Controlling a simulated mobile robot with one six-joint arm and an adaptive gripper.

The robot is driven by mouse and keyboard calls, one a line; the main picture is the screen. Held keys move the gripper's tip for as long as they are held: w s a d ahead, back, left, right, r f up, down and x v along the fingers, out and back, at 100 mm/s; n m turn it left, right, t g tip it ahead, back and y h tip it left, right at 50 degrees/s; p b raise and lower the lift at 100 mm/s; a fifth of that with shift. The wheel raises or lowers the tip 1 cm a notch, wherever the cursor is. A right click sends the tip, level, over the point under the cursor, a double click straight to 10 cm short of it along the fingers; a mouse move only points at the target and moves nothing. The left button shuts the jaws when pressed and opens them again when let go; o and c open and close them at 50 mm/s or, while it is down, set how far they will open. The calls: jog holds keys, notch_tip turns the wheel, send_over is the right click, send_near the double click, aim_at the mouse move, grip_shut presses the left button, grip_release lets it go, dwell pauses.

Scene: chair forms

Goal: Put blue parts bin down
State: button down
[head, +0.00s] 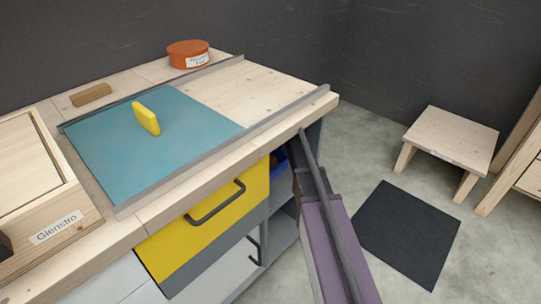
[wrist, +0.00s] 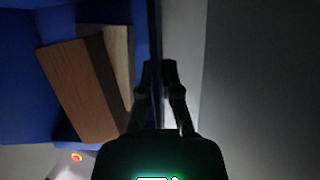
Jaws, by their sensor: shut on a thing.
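The blue parts bin (wrist: 18,80) fills the left of the wrist view and holds brown wooden blocks (wrist: 82,88). My gripper (wrist: 168,75) is shut on the bin's thin wall, with one finger on each side of it. In the head view only a small blue piece of the bin (head: 280,160) shows, in the open shelf bay under the bench's right end. My arm hides the rest of it and my gripper there. I cannot tell whether the bin touches the shelf.
The workbench (head: 275,95) carries a teal mat (head: 105,155) with a yellow block (head: 146,118), and an orange tin (head: 188,54). A yellow drawer (head: 205,215) is left of the bay. A dark floor mat (head: 408,232) and a wooden stool (head: 450,135) are at right.

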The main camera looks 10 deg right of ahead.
aim_at(272, 154)
jog(key=shift+f, duration=0.1)
jog(key=shift+f+b, duration=1.7)
jog(key=shift+b, duration=0.05)
jog(key=shift+f, duration=0.15)
jog(key=c, duration=0.8)
grip_release()
jog(key=shift+r, duration=0.2)
jog(key=p+v, duration=0.4)
jog(key=v, duration=0.1)
jog(key=shift+p, duration=0.35)
jog(key=shift+s+d+r, duration=0.1)
jog(key=shift+s+r, duration=0.1)
jog(key=shift+r, duration=0.05)
jog(key=s+d, duration=0.7)
jog(key=s, duration=0.2)
jog(key=shift+d+f, duration=0.2)
jog(key=shift+f, duration=0.05)
